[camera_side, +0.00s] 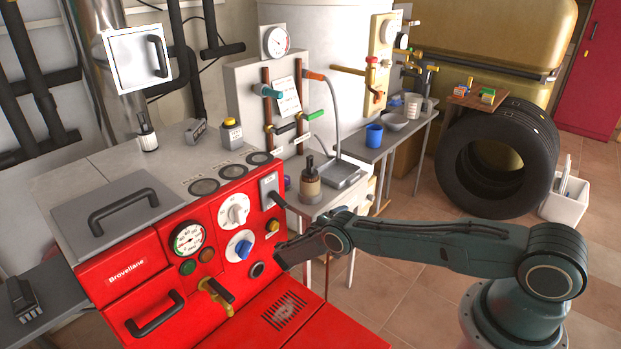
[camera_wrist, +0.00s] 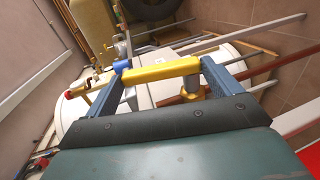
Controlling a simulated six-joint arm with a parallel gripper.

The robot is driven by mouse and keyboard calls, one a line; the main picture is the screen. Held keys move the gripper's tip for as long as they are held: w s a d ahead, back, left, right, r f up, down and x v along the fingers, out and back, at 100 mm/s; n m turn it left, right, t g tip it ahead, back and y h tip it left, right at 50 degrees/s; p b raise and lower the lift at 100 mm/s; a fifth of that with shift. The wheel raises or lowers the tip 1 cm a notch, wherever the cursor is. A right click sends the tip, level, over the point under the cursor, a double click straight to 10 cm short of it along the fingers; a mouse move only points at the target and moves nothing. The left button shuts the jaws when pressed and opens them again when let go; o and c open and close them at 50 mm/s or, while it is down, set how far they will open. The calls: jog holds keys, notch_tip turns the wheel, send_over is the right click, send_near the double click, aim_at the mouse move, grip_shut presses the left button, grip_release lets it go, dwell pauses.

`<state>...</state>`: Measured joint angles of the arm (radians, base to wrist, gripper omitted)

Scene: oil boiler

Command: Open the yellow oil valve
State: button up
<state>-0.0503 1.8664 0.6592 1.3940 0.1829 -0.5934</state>
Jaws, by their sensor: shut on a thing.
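The yellow oil valve handle (camera_wrist: 150,73) is a yellow bar in the wrist view, with a grey stem (camera_wrist: 192,86) under its right part. My gripper (camera_wrist: 164,68) has one blue finger at each end of the bar and is shut on it lengthwise. The bar lies roughly across the picture, slightly higher at its right end. In the side view my gripper's dark end (camera_side: 291,252) is at the right side of the red boiler (camera_side: 140,268). Its fingertips and the yellow handle cannot be made out there.
Behind the handle in the wrist view are a white rounded tank (camera_wrist: 78,108) and several pipes. A grey bench (camera_side: 385,148) and a black tyre (camera_side: 497,158) stand farther back.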

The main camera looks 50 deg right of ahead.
jog(key=o, duration=1.1)
jog(key=shift+a, duration=0.1)
jog(key=shift+v, duration=3.65)
